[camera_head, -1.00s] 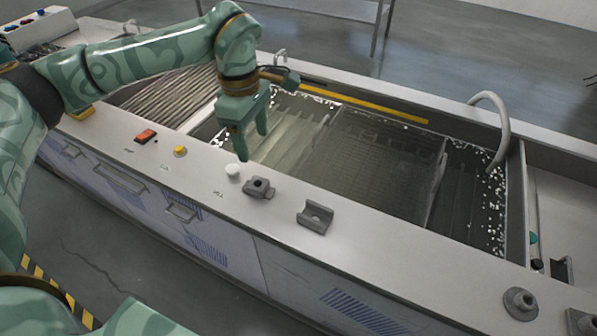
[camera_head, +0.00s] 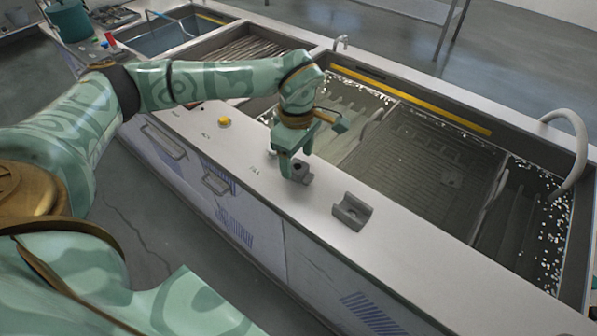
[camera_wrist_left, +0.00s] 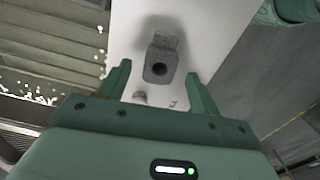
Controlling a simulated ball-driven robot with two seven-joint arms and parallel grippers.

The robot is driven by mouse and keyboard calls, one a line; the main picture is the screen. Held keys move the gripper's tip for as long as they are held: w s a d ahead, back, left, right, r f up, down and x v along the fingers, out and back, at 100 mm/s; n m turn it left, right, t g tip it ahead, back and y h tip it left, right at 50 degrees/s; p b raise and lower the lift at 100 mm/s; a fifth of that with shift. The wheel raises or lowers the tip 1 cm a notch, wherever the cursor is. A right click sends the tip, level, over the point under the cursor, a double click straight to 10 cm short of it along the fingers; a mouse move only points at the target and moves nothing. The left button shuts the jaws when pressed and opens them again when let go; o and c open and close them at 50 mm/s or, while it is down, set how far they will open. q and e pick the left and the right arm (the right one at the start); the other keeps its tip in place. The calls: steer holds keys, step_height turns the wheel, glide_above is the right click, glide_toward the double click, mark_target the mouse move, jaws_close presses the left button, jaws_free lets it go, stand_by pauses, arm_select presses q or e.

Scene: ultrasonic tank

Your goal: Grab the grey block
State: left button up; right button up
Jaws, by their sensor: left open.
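A small grey block (camera_head: 304,175) with a round hole stands on the pale counter along the front of the tank. In the left wrist view the block (camera_wrist_left: 160,48) lies ahead of my fingers, roughly between their tips. My left gripper (camera_head: 294,165) is open and points down at the block, with a finger hiding part of it. In the left wrist view the gripper (camera_wrist_left: 157,72) has both fingers apart and nothing held. I cannot tell if a finger touches the block. My right gripper is not in view.
A second grey block with a groove (camera_head: 352,211) sits to the right on the counter. A yellow button (camera_head: 224,121) is to the left. The liquid-filled tank (camera_head: 425,150) lies behind, with a curved white pipe (camera_head: 577,150) at its right.

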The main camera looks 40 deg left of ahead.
arm_select(q)
step_height(320, 180, down, 3)
steer(key=shift+r, duration=0.3)
steer(key=c, duration=1.1)
steer(key=shift+c, duration=0.2)
